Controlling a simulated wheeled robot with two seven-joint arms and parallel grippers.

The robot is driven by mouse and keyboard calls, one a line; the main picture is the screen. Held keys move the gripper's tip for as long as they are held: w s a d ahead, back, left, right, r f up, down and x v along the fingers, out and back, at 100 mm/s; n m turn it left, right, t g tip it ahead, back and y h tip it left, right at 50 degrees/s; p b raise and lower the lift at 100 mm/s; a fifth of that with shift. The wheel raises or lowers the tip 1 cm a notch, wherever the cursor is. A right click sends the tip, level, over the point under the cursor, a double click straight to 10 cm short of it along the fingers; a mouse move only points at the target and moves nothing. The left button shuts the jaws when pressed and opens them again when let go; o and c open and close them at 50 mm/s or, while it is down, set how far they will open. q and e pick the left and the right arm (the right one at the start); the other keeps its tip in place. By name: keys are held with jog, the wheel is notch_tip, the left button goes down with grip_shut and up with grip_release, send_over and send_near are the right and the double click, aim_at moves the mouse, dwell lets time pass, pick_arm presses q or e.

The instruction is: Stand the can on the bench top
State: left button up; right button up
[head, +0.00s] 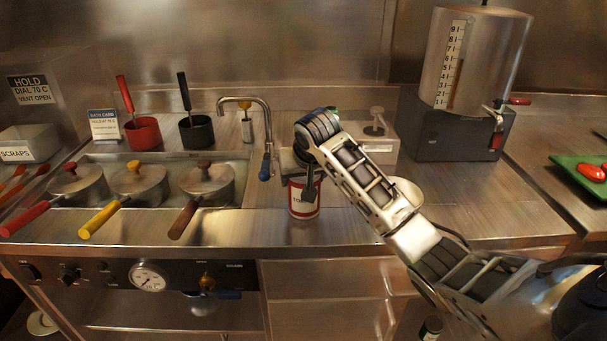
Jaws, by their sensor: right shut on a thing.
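The can (298,208) has a white and red label with partly hidden lettering. It is upright, at the front part of the steel bench top (480,220), right of the lidded pots. My right gripper (308,190) reaches down over the can from the right and is shut on it. The gripper's wrist and fingers hide the can's upper and right parts. I cannot tell whether the can's base touches the bench. My left gripper is not in view.
Three lidded pots (205,182) with handles sit in a bath at left. A tap (247,103) stands behind the can. A tall measuring tank (475,60) stands at back right. The bench right of my arm is clear.

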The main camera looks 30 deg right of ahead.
jog(key=o, duration=1.3)
jog(key=shift+f, duration=0.1)
jog(key=v, duration=1.2)
